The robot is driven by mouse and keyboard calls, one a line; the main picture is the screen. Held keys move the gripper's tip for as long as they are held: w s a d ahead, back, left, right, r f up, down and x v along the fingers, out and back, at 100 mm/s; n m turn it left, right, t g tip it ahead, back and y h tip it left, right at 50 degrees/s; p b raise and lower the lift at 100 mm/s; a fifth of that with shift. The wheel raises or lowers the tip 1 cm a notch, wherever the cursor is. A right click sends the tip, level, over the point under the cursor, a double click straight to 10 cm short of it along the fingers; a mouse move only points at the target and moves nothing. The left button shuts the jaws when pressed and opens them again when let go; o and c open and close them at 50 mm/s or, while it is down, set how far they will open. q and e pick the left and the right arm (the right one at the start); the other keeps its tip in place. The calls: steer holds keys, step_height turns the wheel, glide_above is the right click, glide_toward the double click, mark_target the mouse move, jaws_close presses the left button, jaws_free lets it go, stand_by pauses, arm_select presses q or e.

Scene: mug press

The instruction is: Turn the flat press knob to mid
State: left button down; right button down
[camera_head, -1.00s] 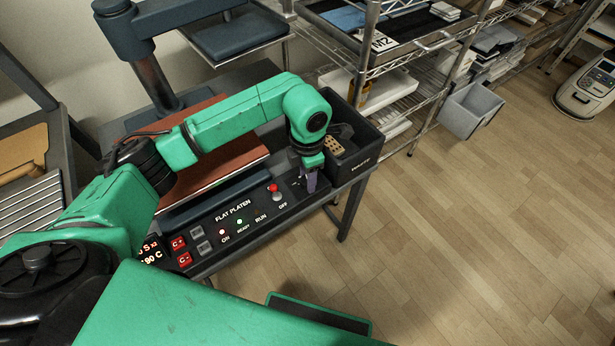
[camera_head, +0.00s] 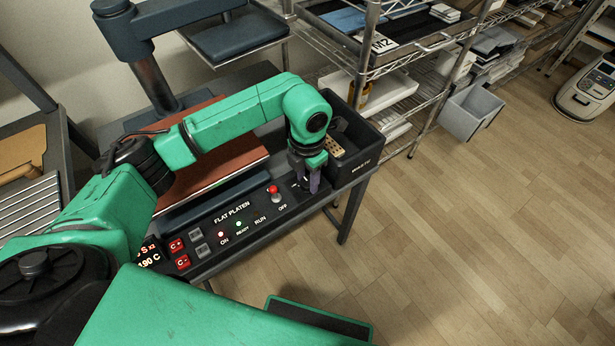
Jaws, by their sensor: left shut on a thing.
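My left gripper (camera_head: 308,184) reaches over the right end of the flat press control panel (camera_head: 240,228). It points down and is shut on the knob there, which its fingers and wrist mostly hide. I cannot read the knob's setting. The panel reads FLAT PLATEN, with ON and READY lamps lit and a red-tipped RUN/OFF switch (camera_head: 274,193) just left of the gripper. The flat press (camera_head: 205,170), with its reddish-brown platen, lies behind the panel, partly behind my arm. My right gripper is not in view.
A grey bin (camera_head: 470,112) is on the floor.

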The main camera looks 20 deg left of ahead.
mark_target(307, 182)
arm_select(q)
steer(key=shift+c, duration=2.1)
jaws_free()
step_height(307, 182, up, 15)
steer(key=shift+f, duration=0.15)
